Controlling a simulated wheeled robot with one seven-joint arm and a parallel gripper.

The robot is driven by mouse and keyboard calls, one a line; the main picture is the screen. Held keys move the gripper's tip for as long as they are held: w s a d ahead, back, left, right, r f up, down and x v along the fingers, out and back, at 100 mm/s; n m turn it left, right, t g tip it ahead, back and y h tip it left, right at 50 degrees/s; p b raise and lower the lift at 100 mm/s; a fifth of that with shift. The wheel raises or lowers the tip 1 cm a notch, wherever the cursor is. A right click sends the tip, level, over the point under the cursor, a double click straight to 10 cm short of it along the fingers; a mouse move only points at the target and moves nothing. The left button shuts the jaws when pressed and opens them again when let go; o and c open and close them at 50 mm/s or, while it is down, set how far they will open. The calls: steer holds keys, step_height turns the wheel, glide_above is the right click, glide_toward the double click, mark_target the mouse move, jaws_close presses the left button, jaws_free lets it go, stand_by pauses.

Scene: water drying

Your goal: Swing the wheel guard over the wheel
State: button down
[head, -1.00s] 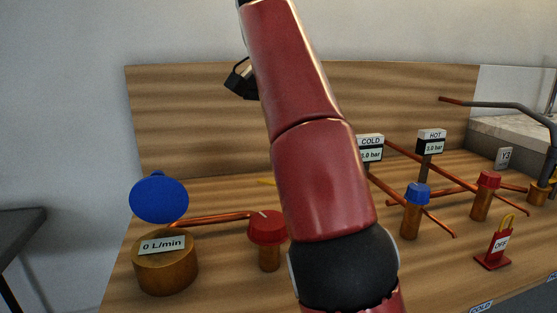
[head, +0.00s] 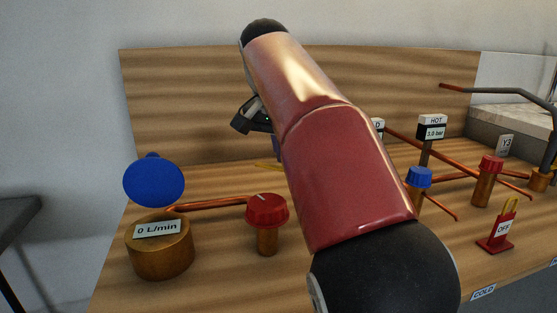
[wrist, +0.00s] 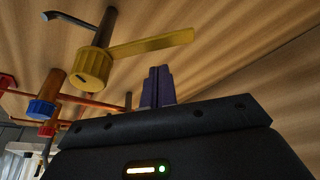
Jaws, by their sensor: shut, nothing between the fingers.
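My gripper (wrist: 158,70) is shut and empty in the wrist view, its dark fingers close together. In the head view its dark housing (head: 246,120) shows partly behind my red arm, in front of the wooden back panel. In the wrist view a ribbed yellow wheel (wrist: 88,66) sits up and left of the fingers. A flat yellow bar (wrist: 152,46), which may be the guard, reaches right from beside the wheel. A gap shows between bar and fingertips; its depth is unclear. In the head view only a small yellow piece (head: 267,166) shows; my arm hides the rest.
A gauge reading 0 L/min (head: 160,258) with a raised blue lid (head: 154,181) and a red knob (head: 267,210) stand left of my arm.

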steer(key=shift+s+a, duration=0.25)
steer(key=shift+s, duration=0.2)
steer(key=shift+s+a, duration=0.2)
steer(key=shift+s, duration=0.25)
